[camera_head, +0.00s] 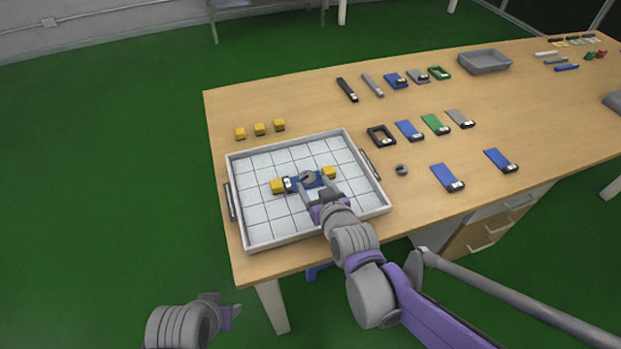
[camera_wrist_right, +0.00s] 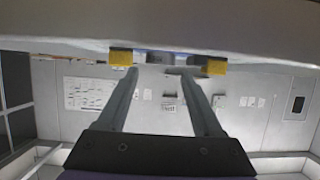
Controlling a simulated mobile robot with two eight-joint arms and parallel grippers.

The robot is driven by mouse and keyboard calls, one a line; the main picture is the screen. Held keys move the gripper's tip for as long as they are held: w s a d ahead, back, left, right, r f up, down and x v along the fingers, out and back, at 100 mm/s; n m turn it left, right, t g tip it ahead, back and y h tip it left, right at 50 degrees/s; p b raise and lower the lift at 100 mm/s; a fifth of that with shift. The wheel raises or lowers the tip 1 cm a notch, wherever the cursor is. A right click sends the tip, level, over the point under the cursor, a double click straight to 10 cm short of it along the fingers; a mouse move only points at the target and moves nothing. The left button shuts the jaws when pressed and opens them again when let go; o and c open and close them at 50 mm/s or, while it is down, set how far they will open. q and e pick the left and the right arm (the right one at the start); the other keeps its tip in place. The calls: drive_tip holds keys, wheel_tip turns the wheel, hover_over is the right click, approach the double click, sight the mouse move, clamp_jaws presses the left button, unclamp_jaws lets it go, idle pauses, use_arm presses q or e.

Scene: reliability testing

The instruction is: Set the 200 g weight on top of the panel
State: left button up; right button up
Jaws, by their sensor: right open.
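The blue panel (camera_head: 291,184) lies across two yellow blocks (camera_head: 277,186) (camera_head: 329,172) in the white gridded tray (camera_head: 262,233). A grey slotted round weight (camera_head: 307,177) sits on top of the panel near its middle; no label on it is readable. My right gripper (camera_head: 317,188) is open at the near side of the panel, its fingers beside the weight. In the right wrist view its spread fingers (camera_wrist_right: 161,72) point toward the panel edge, between the yellow blocks (camera_wrist_right: 121,57) (camera_wrist_right: 215,66). My left gripper (camera_head: 228,311) is off the table at the bottom; its jaw opening is unclear.
Another grey slotted weight (camera_head: 402,169) lies on the table right of the tray. Blue, green and grey panels (camera_head: 446,177) and a grey bin (camera_head: 484,61) occupy the table to the right and back.

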drive_tip(key=p+v, duration=0.1)
drive_tip(key=v, duration=0.7)
drive_tip(key=shift+s+p, duration=0.1)
drive_tip(key=shift+p, duration=0.25)
use_arm(q)
wheel_tip(320, 180, up, 2)
drive_tip(key=shift+s+r, duration=0.1)
drive_tip(key=shift+r, duration=0.05)
use_arm(e)
drive_tip(key=s+d+f+m+g+h, duration=0.1)
drive_tip(key=s+d+f+g, duration=0.3)
drive_tip(key=s, duration=0.5)
drive_tip(key=s+d+f+m+g+h, duration=0.2)
drive_tip(key=s+d+f+g+h, duration=0.1)
drive_tip(key=s+d, duration=0.6)
drive_tip(key=shift+s+d+f+m+g, duration=0.4)
drive_tip(key=shift+f+g, duration=0.2)
drive_tip(key=shift+f, duration=0.2)
use_arm(q)
wheel_tip(320, 180, up, 16)
drive_tip(key=w+p, duration=0.1)
drive_tip(key=p, duration=1.3)
drive_tip(key=shift+w+t, duration=0.35)
drive_tip(key=shift+t, duration=0.05)
use_arm(e)
wheel_tip(320, 180, up, 16)
drive_tip(key=w, duration=0.1)
drive_tip(key=shift+w+t, duration=0.35)
drive_tip(key=shift+t, duration=0.05)
